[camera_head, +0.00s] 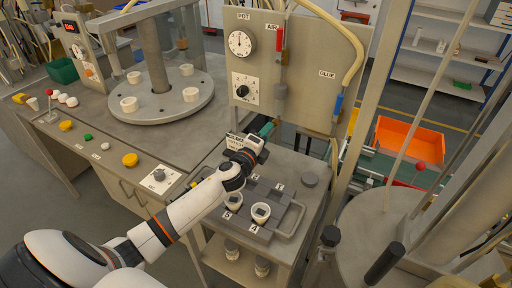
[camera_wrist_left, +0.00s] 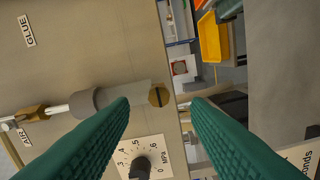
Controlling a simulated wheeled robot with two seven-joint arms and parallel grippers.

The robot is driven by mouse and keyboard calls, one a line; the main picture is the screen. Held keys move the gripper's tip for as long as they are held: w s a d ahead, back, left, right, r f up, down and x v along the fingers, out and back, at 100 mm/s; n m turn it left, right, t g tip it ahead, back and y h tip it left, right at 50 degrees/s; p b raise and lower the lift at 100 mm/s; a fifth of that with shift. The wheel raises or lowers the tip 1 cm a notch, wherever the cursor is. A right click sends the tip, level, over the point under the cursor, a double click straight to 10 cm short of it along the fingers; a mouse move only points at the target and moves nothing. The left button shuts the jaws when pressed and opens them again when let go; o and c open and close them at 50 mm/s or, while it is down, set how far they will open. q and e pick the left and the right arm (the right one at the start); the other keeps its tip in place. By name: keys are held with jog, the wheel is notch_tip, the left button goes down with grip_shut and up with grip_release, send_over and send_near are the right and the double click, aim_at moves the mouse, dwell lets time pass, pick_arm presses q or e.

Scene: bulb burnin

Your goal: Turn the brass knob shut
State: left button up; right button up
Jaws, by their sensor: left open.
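The brass knob (camera_wrist_left: 159,97) shows in the left wrist view as a small round end with a dark slot across it. It sits at the end of a pale tube below a grey collar (camera_wrist_left: 95,102). My left gripper (camera_wrist_left: 161,104) is open, its green ribbed fingers on either side of the knob in that view; contact cannot be told. In the head view my left gripper (camera_head: 267,130) is in front of the panel's lower part, below the grey cylinder (camera_head: 281,90) on the AIR line. The knob is too small to make out there. My right gripper is not in view.
The panel (camera_head: 308,60) carries a POT gauge (camera_head: 241,43) and an MPa dial (camera_head: 244,89). A blue GLUE fitting (camera_head: 338,106) hangs at its right. Below my arm, a bench holds white cups (camera_head: 261,211) in a dark fixture. An orange bin (camera_head: 408,140) stands behind.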

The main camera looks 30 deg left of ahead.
pick_arm(q)
jog(key=s+b, duration=0.1)
jog(key=s, duration=0.6)
jog(key=shift+s+d, duration=0.25)
jog(key=shift+s, duration=0.1)
